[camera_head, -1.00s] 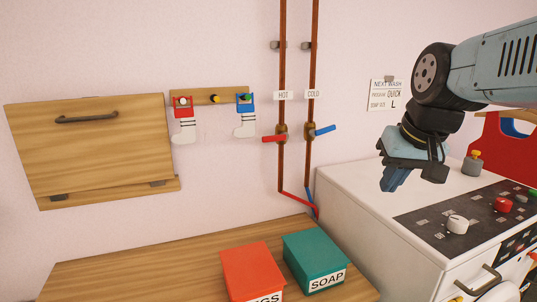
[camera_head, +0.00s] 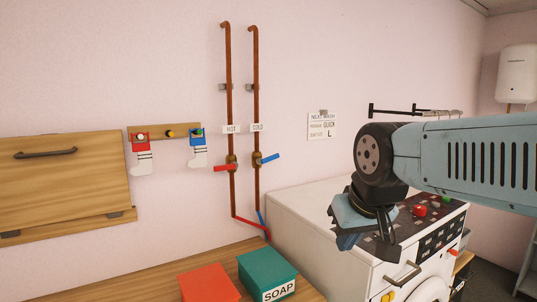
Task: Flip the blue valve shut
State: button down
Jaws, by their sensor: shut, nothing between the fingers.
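The blue valve (camera_head: 267,159) is a short lever on the right-hand copper pipe (camera_head: 256,100), under the COLD label (camera_head: 257,127). Its lever sticks out to the right and tilts slightly upward, across the pipe. The red valve (camera_head: 225,168) sits on the left pipe under the HOT label (camera_head: 232,129), its lever pointing left. My gripper (camera_head: 346,240) is shut and empty, pointing down over the white washing machine. It is right of and lower than the blue valve in the picture, clearly apart from it.
The white washing machine (camera_head: 290,204) with a dark control panel stands below my arm. A red box (camera_head: 208,284) and a green SOAP box (camera_head: 267,273) sit on the wooden counter (camera_head: 150,278). A note (camera_head: 322,126) and a rail (camera_head: 395,110) are on the wall. Wall around the valves is clear.

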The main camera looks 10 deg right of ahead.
aim_at(260, 161)
jog(key=u, duration=0.65)
jog(key=k, duration=0.7)
jog(key=z, duration=0.7)
jog(key=i, duration=1)
jog(key=z, duration=0.05)
